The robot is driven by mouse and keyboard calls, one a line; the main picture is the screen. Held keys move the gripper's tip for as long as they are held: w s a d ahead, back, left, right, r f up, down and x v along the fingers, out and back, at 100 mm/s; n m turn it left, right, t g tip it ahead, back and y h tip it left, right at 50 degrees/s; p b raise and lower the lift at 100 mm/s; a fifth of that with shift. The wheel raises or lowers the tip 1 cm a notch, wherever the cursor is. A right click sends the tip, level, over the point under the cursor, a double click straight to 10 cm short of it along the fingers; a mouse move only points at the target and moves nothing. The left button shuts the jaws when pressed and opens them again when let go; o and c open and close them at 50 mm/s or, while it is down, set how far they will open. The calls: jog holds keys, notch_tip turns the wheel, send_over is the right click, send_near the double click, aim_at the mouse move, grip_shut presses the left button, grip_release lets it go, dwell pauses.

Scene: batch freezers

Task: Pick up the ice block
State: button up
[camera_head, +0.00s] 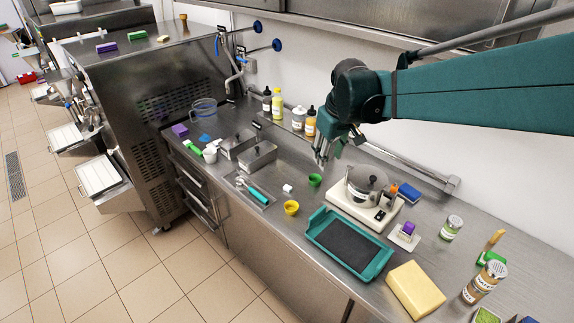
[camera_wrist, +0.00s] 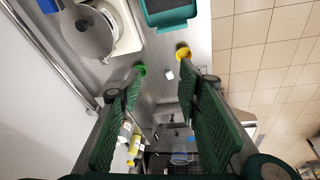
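The ice block is a small white cube (camera_head: 287,188) on the steel counter, between the yellow cup and the metal bins. It also shows in the wrist view (camera_wrist: 169,75), where it lies between the lines of my two fingers and beyond their tips. My gripper (camera_head: 321,152) is above the counter, to the right of the block and higher than it in the head view. In the wrist view my gripper (camera_wrist: 160,84) has its green-padded fingers spread wide, with nothing between them. It does not touch the block.
A green cup (camera_head: 315,180) and a yellow cup (camera_head: 291,208) stand close to the block. A scale with a pot (camera_head: 366,184) and a teal tray (camera_head: 348,243) are to the right. Metal bins (camera_head: 258,158) and a tray with a teal-handled scoop (camera_head: 257,194) are to the left.

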jog(key=w+a+f+n+g, duration=0.25)
jog(key=w+a+f, duration=0.35)
jog(key=w+f, duration=0.65)
jog(key=n+b, duration=0.2)
jog(key=n, duration=0.1)
send_over(290, 188)
jog(key=shift+g, duration=0.45)
notch_tip(290, 188, down, 13)
jog(key=shift+a, duration=0.1)
jog(key=shift+a+f, duration=0.1)
jog(key=shift+f, duration=0.2)
jog(key=shift+f+p, duration=0.3)
jog(key=shift+f, duration=0.95)
jog(key=shift+f, duration=0.15)
jog(key=shift+w+f+p, duration=0.1)
jog(key=shift+f+p, duration=0.2)
jog(key=shift+f, duration=2.15)
